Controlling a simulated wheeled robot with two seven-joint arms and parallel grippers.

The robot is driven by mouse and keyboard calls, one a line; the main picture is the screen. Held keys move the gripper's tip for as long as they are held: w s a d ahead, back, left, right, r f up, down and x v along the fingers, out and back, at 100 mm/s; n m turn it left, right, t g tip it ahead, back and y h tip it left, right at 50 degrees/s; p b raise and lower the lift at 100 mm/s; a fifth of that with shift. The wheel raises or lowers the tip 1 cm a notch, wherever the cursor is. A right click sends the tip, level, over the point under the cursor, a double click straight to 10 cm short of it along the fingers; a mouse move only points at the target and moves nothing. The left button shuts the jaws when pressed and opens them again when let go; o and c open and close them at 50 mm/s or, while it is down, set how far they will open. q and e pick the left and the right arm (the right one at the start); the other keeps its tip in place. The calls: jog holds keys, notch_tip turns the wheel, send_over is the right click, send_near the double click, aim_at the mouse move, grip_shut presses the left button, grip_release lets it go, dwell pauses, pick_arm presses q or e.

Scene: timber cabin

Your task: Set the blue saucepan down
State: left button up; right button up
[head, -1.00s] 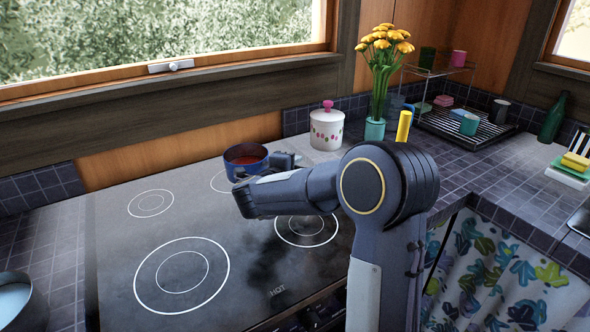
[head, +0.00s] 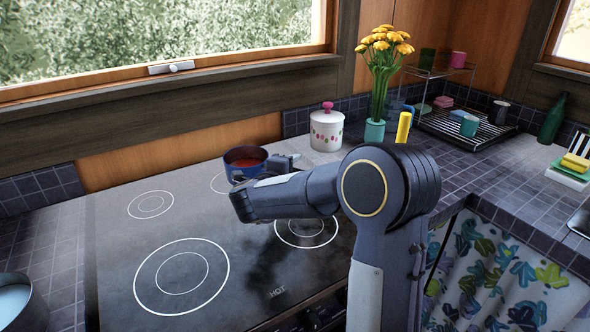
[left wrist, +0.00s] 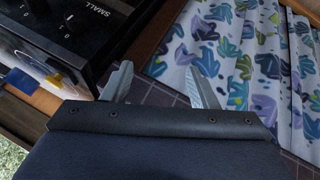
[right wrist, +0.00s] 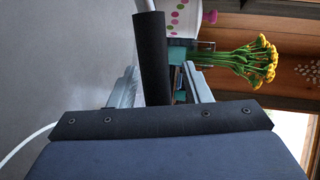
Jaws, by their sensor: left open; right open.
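The blue saucepan (head: 245,160) with red contents stands upright at the back right of the black cooktop (head: 110,240), over the rear ring. My right gripper (head: 284,163) is just right of the pan, partly hidden behind my forearm. In the right wrist view, the dark pan handle (right wrist: 152,58) lies between the open fingers, closer to the left finger. Whether a finger touches it I cannot tell. My left gripper (left wrist: 160,82) is open and empty in front of the counter, near the floral curtain (left wrist: 225,60); it is outside the head view.
A white canister with a pink knob (head: 327,130) and a teal vase of yellow flowers (head: 375,130) stand right of the pan. A dish rack (head: 470,130) is farther right. A grey pot (head: 22,300) is at the left edge. The left cooktop rings are clear.

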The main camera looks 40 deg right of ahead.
jog(key=v, duration=1.1)
jog(key=shift+a, duration=0.1)
